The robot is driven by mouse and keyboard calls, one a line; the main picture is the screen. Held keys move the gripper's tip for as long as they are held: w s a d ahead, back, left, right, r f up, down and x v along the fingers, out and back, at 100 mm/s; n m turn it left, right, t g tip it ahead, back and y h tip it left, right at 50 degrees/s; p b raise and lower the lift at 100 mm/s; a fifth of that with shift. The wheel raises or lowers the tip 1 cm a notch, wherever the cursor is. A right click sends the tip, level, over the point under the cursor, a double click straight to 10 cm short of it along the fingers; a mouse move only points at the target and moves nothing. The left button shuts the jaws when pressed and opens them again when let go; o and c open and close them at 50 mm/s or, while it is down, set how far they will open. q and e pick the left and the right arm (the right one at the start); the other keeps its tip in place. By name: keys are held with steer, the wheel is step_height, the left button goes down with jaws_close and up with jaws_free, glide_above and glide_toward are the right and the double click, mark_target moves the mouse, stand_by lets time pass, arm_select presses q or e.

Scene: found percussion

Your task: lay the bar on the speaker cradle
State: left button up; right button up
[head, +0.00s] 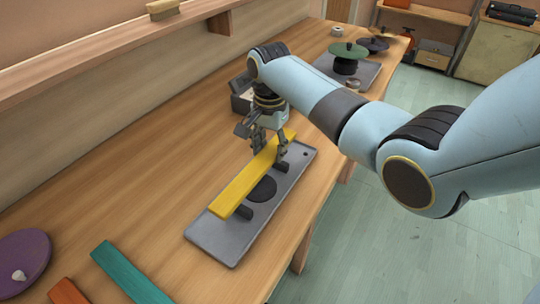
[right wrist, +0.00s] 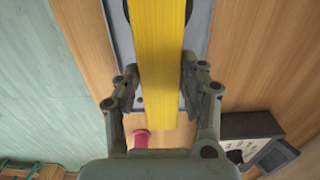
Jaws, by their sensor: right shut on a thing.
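A yellow bar (head: 247,182) lies lengthwise over the speaker cradle (head: 214,239), a grey tray with a round black speaker (head: 263,189) and dark supports (head: 243,212). My right gripper (head: 268,150) points down and is shut on the bar near its far end. In the right wrist view the yellow bar (right wrist: 161,50) runs between the fingers of my right gripper (right wrist: 161,88), over the grey cradle (right wrist: 202,45). Whether the bar touches the supports is hard to tell. My left gripper is not in view.
A teal bar (head: 130,272), an orange bar (head: 67,292) and a purple disc (head: 22,258) lie at the near left. A dark box (head: 241,98) stands behind the gripper. Green and dark discs (head: 348,50) stand at the far end. The table's right edge is close to the cradle.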

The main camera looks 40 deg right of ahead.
step_height(320, 180, down, 2)
steer(key=shift+f, duration=0.45)
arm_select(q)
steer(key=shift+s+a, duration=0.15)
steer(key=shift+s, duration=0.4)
arm_select(e)
steer(key=shift+f, duration=0.4)
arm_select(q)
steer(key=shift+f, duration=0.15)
arm_select(e)
steer(key=o, duration=1.3)
steer(key=shift+r, duration=0.2)
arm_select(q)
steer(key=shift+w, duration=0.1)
arm_select(e)
step_height(320, 180, up, 12)
steer(key=shift+r, duration=0.25)
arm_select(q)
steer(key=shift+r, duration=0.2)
